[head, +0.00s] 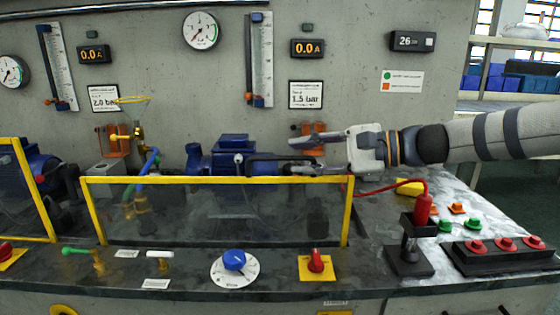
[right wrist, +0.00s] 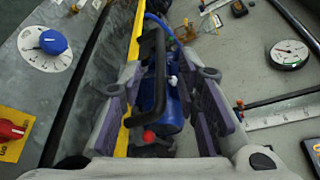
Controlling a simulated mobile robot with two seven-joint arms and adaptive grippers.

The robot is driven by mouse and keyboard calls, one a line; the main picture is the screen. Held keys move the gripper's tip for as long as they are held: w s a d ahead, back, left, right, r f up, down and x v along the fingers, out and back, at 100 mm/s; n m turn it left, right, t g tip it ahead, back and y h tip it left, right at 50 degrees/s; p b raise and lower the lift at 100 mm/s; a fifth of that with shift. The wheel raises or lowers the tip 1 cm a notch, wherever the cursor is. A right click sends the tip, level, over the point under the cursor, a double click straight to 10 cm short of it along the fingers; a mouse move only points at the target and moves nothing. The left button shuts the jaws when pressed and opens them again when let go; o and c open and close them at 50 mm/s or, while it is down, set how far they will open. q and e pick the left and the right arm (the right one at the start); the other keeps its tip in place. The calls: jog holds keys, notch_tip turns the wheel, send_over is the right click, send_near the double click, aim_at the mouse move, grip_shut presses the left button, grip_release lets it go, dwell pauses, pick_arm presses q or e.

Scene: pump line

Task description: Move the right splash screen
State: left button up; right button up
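The right splash screen is a clear panel in a yellow frame (head: 200,180), standing upright along the front of the bench. Its yellow edge also shows in the right wrist view (right wrist: 134,48). A black bar handle (head: 262,158) shows at its top edge. My right gripper (head: 297,156) is open just above the right half of the top bar, its fingers pointing left. In the right wrist view the black handle (right wrist: 158,60) lies between the spread fingers (right wrist: 162,88); I cannot tell whether they touch it. My left gripper is not in view.
A blue pump (head: 232,148) stands behind the screen. The left splash screen (head: 40,195) is beside it. In front are a blue dial (head: 234,260) and a red switch (head: 316,262). A red-handled stand (head: 422,210) and red buttons (head: 505,243) are at the right.

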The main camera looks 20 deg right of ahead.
aim_at(285, 157)
jog(key=x, duration=0.5)
jog(key=shift+f, duration=0.15)
jog(key=shift+w+a, duration=0.2)
jog(key=shift+a, duration=0.05)
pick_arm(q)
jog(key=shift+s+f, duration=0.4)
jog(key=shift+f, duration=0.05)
